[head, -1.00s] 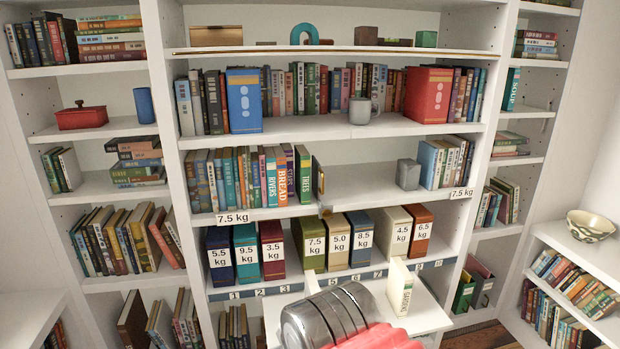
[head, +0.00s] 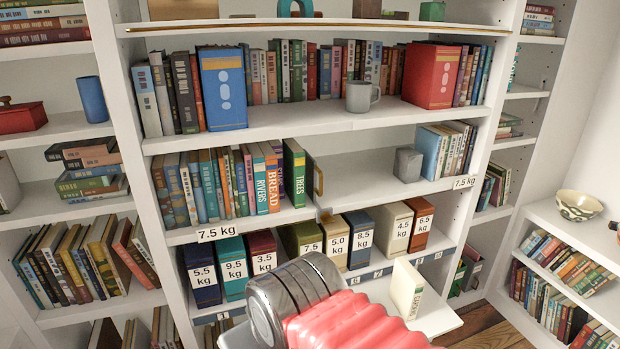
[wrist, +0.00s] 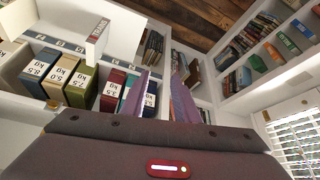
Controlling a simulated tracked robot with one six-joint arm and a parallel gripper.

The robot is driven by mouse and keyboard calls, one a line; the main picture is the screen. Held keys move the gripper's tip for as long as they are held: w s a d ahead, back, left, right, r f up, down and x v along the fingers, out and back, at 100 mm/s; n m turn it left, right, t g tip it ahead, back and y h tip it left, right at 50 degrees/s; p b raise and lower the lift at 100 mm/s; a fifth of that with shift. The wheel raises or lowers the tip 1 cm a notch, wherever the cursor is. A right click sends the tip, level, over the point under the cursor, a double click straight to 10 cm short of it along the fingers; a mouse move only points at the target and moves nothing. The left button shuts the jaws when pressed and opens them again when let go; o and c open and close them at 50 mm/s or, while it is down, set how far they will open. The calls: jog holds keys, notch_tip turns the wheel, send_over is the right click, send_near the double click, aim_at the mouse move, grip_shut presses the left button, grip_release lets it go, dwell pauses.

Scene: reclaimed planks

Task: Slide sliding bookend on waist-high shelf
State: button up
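The sliding bookend (head: 312,172) is a thin dark panel with a brass handle (head: 319,179). It stands upright on the waist-high shelf (head: 355,193), just right of the green TREES book (head: 294,174). My arm shows in the head view below this shelf, but my fingertips cannot be made out there. In the wrist view, my gripper (wrist: 162,92) has two purplish fingers apart with nothing seen between them. The bookend is not seen in the wrist view, which shows weight-labelled boxes, a book and floor.
A grey block (head: 407,165) and more books (head: 443,150) stand at the shelf's right, with bare shelf between them and the bookend. Weight-labelled boxes (head: 362,236) fill the shelf below. A white book (head: 405,290) stands on a low ledge in front.

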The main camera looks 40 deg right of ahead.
jog(key=shift+w, duration=0.4)
jog(key=w+d+r+m+t+h, duration=0.1)
jog(key=w+d+m+t+h, duration=0.3)
jog(key=w+d, duration=1.15)
jog(key=w+d+r+t+h, duration=0.1)
jog(key=w+d+t+h, duration=0.1)
jog(key=d, duration=0.5)
jog(key=w+d+r+m+t+h, duration=0.1)
jog(key=d+t, duration=0.3)
jog(key=d, duration=0.4)
jog(key=shift+w+r+h, duration=0.5)
jog(key=shift+h, duration=0.1)
jog(key=shift+d, duration=0.1)
